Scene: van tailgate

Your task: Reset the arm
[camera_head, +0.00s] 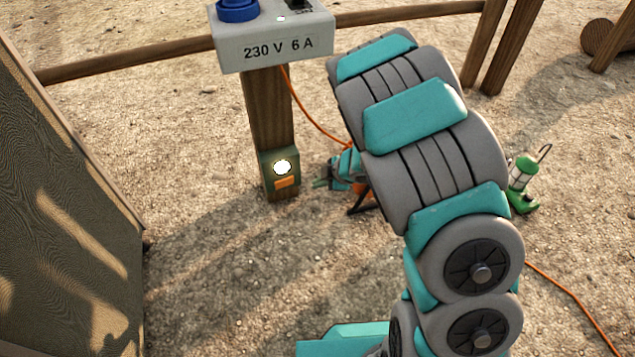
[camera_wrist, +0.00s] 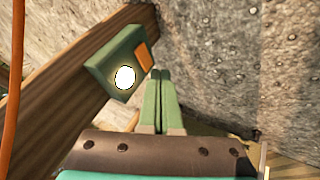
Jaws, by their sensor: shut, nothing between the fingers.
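My gripper (camera_wrist: 160,76) shows in the wrist view with its two green fingers pressed together and nothing between them. It is just right of a small green box (camera_wrist: 108,70) with a glowing round white light and an orange button (camera_wrist: 144,57). The same box (camera_head: 281,188) is on the lower part of a wooden post in the head view. My teal and grey arm (camera_head: 425,140) fills the middle right of the head view. A small teal part behind it, near the post, looks like my gripper end, but is partly hidden.
A dark panel (camera_head: 60,200) stands at left. A green lantern (camera_head: 522,175) is right of my arm. Orange cable (camera_head: 575,300) crosses the gravel. Open ground lies front left of centre.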

